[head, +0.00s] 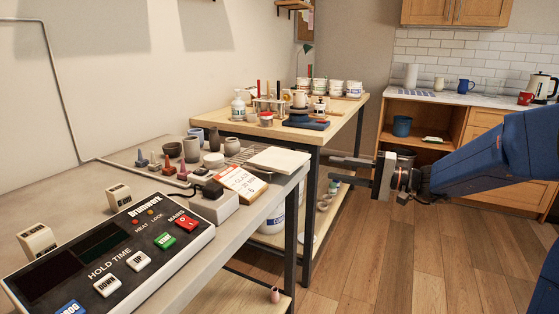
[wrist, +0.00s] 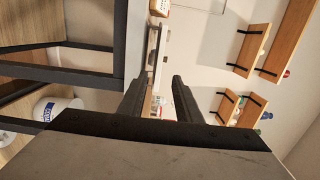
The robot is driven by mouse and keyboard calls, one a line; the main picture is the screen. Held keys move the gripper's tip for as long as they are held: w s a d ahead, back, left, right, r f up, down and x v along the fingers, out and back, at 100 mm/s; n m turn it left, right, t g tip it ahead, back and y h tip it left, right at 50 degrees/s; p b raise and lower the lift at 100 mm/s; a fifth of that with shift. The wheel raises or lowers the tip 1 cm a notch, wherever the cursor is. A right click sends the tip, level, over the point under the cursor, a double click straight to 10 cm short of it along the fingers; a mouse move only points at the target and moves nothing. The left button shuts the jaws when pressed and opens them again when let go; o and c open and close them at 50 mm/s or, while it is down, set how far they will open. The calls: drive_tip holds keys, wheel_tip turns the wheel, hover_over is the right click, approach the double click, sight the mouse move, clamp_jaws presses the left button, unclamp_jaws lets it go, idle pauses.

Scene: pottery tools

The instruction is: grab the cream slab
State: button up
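The cream slab (head: 279,159) is a flat, pale square piece. It lies at the right end of the grey worktop, close to the edge, in the head view. My gripper (head: 332,168) is to the right of the slab, apart from it, beyond the worktop edge. Its two dark fingers point left toward the worktop and are spread with nothing between them. In the wrist view my gripper (wrist: 159,90) also shows its fingers apart. I cannot clearly make out the slab in the wrist view.
A control panel (head: 110,254) fills the near worktop. A wooden bench (head: 341,127) with jars stands behind. The floor at right is clear.

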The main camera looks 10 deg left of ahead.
sight(302, 164)
drive_tip(key=x, duration=0.7)
drive_tip(key=shift+a, duration=0.2)
drive_tip(key=shift+x, duration=2.65)
drive_tip(key=shift+s, duration=0.2)
clamp_jaws()
